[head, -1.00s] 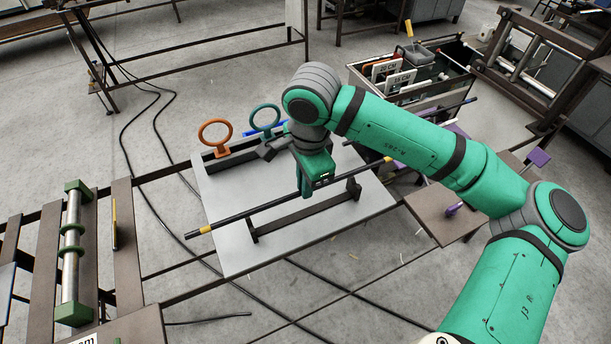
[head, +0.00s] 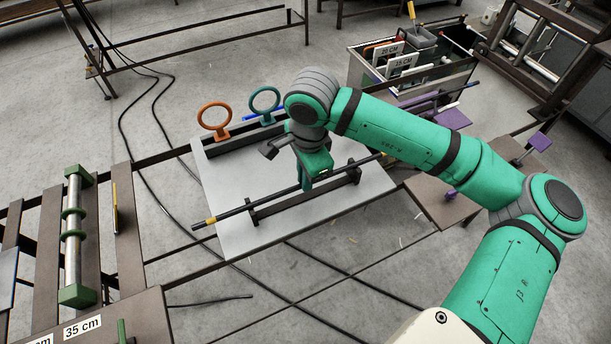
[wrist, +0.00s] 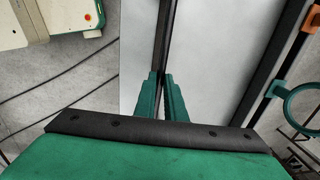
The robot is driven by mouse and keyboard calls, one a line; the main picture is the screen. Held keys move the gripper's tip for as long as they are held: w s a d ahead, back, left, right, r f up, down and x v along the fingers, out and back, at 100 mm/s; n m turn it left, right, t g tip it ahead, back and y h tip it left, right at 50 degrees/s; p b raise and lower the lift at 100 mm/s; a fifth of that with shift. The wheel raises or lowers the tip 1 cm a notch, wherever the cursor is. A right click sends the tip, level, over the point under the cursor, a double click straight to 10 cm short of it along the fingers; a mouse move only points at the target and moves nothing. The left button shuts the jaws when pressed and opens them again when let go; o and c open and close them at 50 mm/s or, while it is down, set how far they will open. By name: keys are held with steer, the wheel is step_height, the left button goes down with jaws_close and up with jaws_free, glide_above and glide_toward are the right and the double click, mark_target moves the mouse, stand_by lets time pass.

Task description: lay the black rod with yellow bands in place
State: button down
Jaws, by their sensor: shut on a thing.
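The black rod (head: 250,207) with yellow bands runs from lower left to upper right over the white plate; a yellow band shows near its left end. My gripper (head: 305,187) is shut on the rod around its middle. In the wrist view my gripper (wrist: 160,82) has its green fingers closed around the dark rod (wrist: 164,45). A dark bar with upright ends (head: 300,201) stands on the plate just beside or below the rod; I cannot tell whether they touch. My arm hides part of the rod's right side.
An orange ring (head: 215,117) and a teal ring (head: 265,101) stand at the plate's back edge. A green-ended roller (head: 74,240) is at left. A bin with labelled dividers (head: 400,62) and purple blocks (head: 452,118) are at right. The white plate (head: 240,245) has bare room in front.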

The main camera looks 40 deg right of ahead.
steer(key=c, duration=1.7)
jaws_free()
steer(key=shift+c, duration=0.2)
step_height(320, 180, up, 11)
steer(key=s, duration=0.1)
steer(key=shift+a+f, duration=0.1)
